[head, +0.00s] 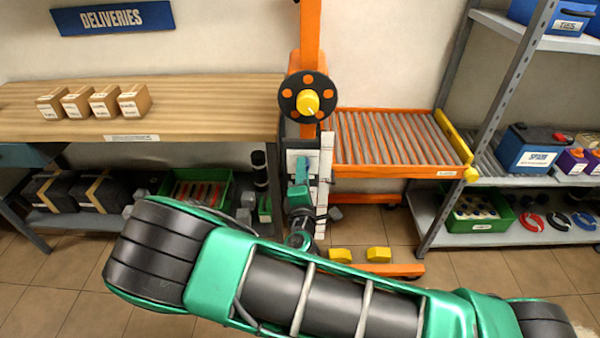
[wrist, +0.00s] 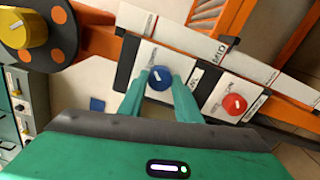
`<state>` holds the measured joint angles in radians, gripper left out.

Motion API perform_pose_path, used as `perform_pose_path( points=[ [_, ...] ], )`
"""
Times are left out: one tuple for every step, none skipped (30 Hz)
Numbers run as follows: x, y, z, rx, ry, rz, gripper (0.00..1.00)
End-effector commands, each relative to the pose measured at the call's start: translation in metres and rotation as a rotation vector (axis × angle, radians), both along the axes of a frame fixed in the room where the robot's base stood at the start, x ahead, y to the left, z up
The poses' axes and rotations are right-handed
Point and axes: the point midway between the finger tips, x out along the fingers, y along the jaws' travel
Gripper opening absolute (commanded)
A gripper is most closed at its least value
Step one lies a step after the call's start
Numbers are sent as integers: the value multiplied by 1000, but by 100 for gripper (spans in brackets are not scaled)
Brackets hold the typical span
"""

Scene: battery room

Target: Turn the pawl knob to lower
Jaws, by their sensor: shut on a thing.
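In the wrist view my gripper (wrist: 160,84) is shut on a round blue knob (wrist: 160,76) with a white pointer mark, one finger on each side. The knob sits on a white plate on the orange post. The lettering beside it is partly hidden by my fingers, so I cannot read which knob it is. A red knob (wrist: 234,103) with a white pointer sits on a second plate to the right. In the head view my gripper (head: 302,168) is at the white panel (head: 325,165) low on the post; the knobs cannot be made out there.
A yellow hub on a black disc with orange dots (head: 308,97) is above my gripper. A white strip marked MID (wrist: 190,42) runs beside the plates. An orange roller table (head: 395,140) is right of the post, a wooden bench (head: 200,100) left.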

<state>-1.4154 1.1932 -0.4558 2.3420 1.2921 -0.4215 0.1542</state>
Motion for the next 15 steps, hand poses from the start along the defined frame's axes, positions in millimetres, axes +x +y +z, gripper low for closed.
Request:
perform_pose_path(
  points=[
    [-1,-1,-3,0,8,-3,8],
    [-1,-1,-3,0,8,-3,8],
    [-1,-1,-3,0,8,-3,35],
    [-1,-1,-3,0,8,-3,42],
    [-1,-1,-3,0,8,-3,49],
    [-1,-1,-3,0,7,-2,49],
    [-1,-1,-3,0,6,-2,49],
    [-1,-1,-2,0,6,-2,49],
    [-1,-1,-2,0,5,-2,49],
    [-1,-1,-2,0,5,-2,49],
    [0,-1,-2,0,5,-2,49],
    [0,-1,-2,-1,4,-2,49],
    [-1,-1,-2,-1,4,-2,49],
    [-1,-1,-1,-1,4,-2,49],
    [-2,0,-1,-1,4,-1,49]
  ],
)
